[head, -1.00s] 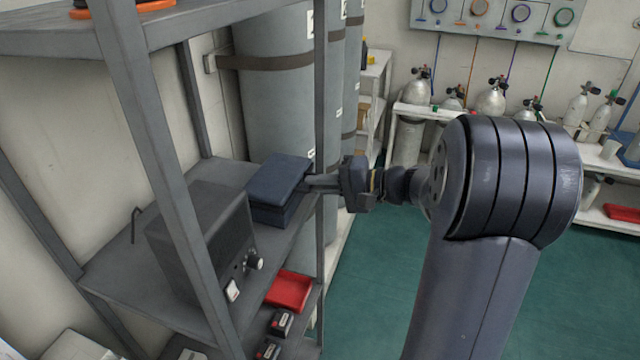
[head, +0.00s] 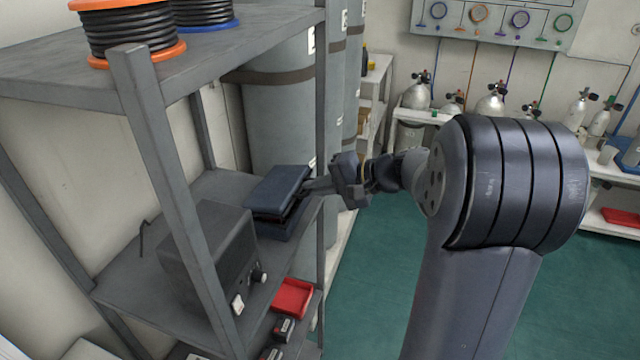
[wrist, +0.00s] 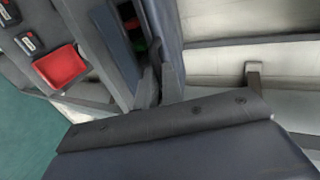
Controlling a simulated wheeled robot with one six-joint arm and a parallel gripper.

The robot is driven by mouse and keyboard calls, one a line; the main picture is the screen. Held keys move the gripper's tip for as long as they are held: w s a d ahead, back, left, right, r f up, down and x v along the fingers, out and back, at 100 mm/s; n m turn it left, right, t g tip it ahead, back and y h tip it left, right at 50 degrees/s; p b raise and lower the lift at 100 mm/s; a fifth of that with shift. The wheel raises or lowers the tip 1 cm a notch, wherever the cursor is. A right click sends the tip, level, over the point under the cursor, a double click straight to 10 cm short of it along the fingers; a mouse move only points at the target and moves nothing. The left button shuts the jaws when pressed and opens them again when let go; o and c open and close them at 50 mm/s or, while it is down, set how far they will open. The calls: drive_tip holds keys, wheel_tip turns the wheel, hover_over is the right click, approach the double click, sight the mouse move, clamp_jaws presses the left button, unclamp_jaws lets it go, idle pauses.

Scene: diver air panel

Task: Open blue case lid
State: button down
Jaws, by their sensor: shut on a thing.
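The blue case (head: 278,228) sits on the grey shelf, next to the dark box. Its lid (head: 277,186) is tilted partly up, with a dark gap between lid and base. My gripper (head: 312,186) is shut on the lid's right edge. In the wrist view, the gripper's fingers (wrist: 152,88) meet at the lid (wrist: 165,32). The case base (wrist: 122,38) shows beside it, with small green and red things seen through the gap. Most of the inside is hidden.
The dark box (head: 208,258) with knobs stands close to the case. A shelf post (head: 319,100) rises close to the gripper. A red tray (head: 292,298) lies on a lower shelf. Cable reels (head: 127,35) sit above. Green floor (head: 370,290) is clear at right.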

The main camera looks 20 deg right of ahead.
drive_tip(key=w+a+r+g+h+p, duration=0.1)
drive_tip(key=w+a+r+h+p, duration=0.1)
drive_tip(key=w+a+r+p, duration=0.2)
drive_tip(key=w+a+r+g+h+p, duration=0.1)
drive_tip(key=w+a+r+h+p, duration=0.1)
drive_tip(key=w+a+r+p, duration=0.2)
drive_tip(key=shift+w+a+r+g+p, duration=0.3)
drive_tip(key=shift+a+r+p, duration=0.7)
drive_tip(key=shift+a+p, duration=1.05)
drive_tip(key=shift+a+r+b, duration=0.1)
drive_tip(key=shift+a+b, duration=0.25)
drive_tip(key=shift+a, duration=0.05)
drive_tip(key=c, duration=2)
unclamp_jaws()
drive_tip(key=shift+w, duration=0.1)
drive_tip(key=o, duration=0.3)
drive_tip(key=shift+o, duration=0.7)
drive_tip(key=shift+d, duration=0.1)
